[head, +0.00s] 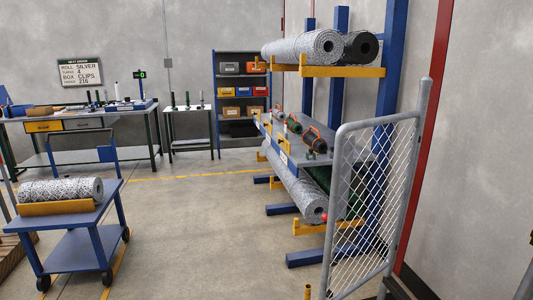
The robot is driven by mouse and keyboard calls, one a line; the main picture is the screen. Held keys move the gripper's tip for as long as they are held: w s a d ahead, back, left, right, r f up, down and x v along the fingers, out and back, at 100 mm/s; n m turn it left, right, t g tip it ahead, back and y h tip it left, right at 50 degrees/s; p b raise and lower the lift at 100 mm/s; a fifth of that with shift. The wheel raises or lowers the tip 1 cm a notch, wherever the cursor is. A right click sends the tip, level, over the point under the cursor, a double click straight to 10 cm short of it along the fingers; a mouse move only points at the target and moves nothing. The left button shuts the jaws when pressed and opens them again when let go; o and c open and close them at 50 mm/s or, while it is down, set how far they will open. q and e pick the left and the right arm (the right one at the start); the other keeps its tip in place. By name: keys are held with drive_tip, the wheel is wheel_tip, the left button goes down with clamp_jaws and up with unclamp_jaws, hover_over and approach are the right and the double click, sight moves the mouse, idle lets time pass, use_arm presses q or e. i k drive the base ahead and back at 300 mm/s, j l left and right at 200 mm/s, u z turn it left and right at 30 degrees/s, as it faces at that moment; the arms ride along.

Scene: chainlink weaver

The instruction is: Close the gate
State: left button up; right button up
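The gate (372,200) is a grey tube frame with chain-link mesh, upright at the right of the head view. It stands at an angle to me, with its taller upright on the right and its lower end cut off by the bottom edge. A grey post (526,283) shows at the lower right corner, apart from the gate, with a gap of floor and wall between them. I cannot tell which upright carries the hinges. A latch is not clearly visible. Neither of my grippers is in view.
A blue rack (340,40) with mesh rolls stands behind the gate. A blue cart (75,240) with a mesh roll stands at the left. Workbenches and a bin shelf (217,100) line the back. The middle floor (190,225) is clear.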

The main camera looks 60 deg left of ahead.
sight(344, 148)
drive_tip(key=u, duration=1.55)
